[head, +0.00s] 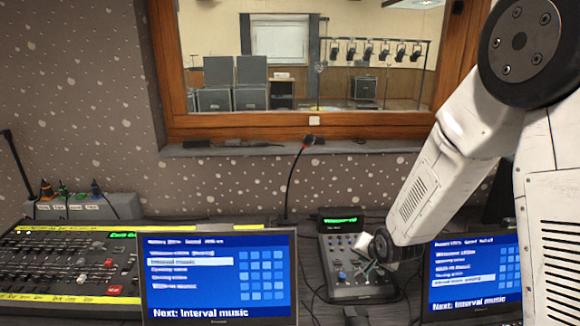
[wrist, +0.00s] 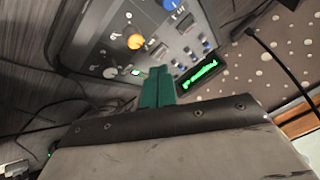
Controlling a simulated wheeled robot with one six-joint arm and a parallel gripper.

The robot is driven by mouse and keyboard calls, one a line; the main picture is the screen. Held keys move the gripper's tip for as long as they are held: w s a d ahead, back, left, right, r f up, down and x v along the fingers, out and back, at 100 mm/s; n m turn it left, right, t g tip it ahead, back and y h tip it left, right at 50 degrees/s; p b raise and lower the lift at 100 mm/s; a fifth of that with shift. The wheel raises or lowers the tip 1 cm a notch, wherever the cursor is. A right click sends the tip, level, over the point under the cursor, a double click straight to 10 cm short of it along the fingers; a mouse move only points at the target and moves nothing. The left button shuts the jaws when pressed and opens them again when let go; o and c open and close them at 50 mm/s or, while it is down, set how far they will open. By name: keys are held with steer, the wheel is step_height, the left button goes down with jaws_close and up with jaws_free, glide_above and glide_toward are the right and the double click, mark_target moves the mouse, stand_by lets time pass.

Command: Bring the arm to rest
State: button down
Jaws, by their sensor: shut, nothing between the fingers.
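My gripper (head: 369,270) hangs at the end of my white arm, which reaches in from the right over the small grey control console (head: 340,290). Its green fingers (wrist: 157,84) are together and empty in the wrist view. They appear in front of the console's panel; I cannot tell whether they touch it. My wrist hides part of the console in the head view.
A left monitor (head: 220,275) and a right monitor (head: 472,270) flank the console. A thin gooseneck microphone (head: 291,180) rises behind. A large fader desk (head: 65,262) fills the left. A wood-framed window (head: 300,125) is above. Cables lie around the console.

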steer(key=s+r+n+g, duration=0.2)
steer(key=s+r, duration=0.5)
steer(key=s, duration=0.4)
steer(key=s+d+r+n+g, duration=0.1)
steer(key=s+r+n+g, duration=0.1)
steer(key=s+r, duration=0.6)
steer(key=s+d+r+n+g, duration=0.1)
steer(key=s+r, duration=0.7)
steer(key=s, duration=0.8)
steer(key=shift+d+n+g+h, duration=0.15)
steer(key=shift+n+g+h, duration=0.15)
steer(key=shift+n+g, duration=0.55)
